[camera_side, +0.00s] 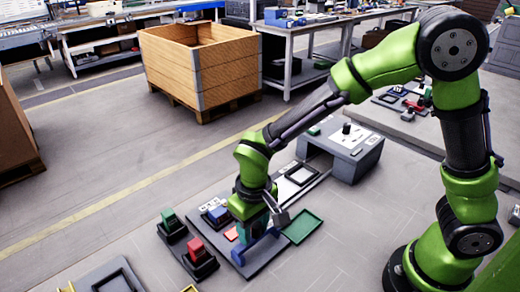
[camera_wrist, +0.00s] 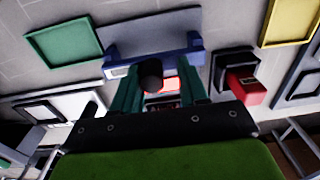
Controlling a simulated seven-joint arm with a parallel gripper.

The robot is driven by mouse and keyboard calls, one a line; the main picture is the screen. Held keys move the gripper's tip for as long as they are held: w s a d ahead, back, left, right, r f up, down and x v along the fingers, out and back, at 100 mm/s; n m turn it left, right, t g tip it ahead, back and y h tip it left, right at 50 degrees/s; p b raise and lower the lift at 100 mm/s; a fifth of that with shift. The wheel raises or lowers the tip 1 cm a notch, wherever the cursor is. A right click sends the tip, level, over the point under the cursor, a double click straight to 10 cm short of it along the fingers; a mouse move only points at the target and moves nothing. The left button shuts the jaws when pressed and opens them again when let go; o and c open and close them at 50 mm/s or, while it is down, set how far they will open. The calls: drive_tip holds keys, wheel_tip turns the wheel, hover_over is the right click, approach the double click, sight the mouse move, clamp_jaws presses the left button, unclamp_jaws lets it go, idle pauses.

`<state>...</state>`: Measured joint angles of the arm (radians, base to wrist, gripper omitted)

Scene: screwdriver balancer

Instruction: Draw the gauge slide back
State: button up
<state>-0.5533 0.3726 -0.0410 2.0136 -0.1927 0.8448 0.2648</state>
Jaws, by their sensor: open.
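My gripper (camera_wrist: 157,92) points down at the work, with its two teal fingers apart. It also shows low over the bench in the side view (camera_side: 260,226). A black round knob (camera_wrist: 151,75) shows between the fingers in the wrist view; I cannot tell whether either finger touches it. A blue bracket-like part (camera_wrist: 152,50) lies just beyond the fingertips, and it shows below the gripper in the side view (camera_side: 263,248). The knob and blue part may belong to the gauge slide; I cannot tell for sure. The fingers hide part of a red and white panel (camera_wrist: 172,86).
A red block (camera_wrist: 246,88) in a black holder stands right of the fingers in the wrist view. A green tray (camera_wrist: 63,42) and a yellow tray (camera_wrist: 290,20) lie nearby. A green block (camera_side: 171,220) and a grey console (camera_side: 342,152) flank the work in the side view.

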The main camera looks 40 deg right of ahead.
drive_tip(key=shift+s+d+f+g, duration=0.35)
drive_tip(key=shift+d+f, duration=0.2)
drive_tip(key=shift+d, duration=0.15)
drive_tip(key=shift+r, duration=0.45)
drive_tip(key=shift+a+r, duration=0.15)
drive_tip(key=shift+r, duration=1.45)
drive_tip(key=shift+a+r, duration=0.1)
drive_tip(key=shift+r, duration=1.5)
drive_tip(key=shift+w, duration=0.1)
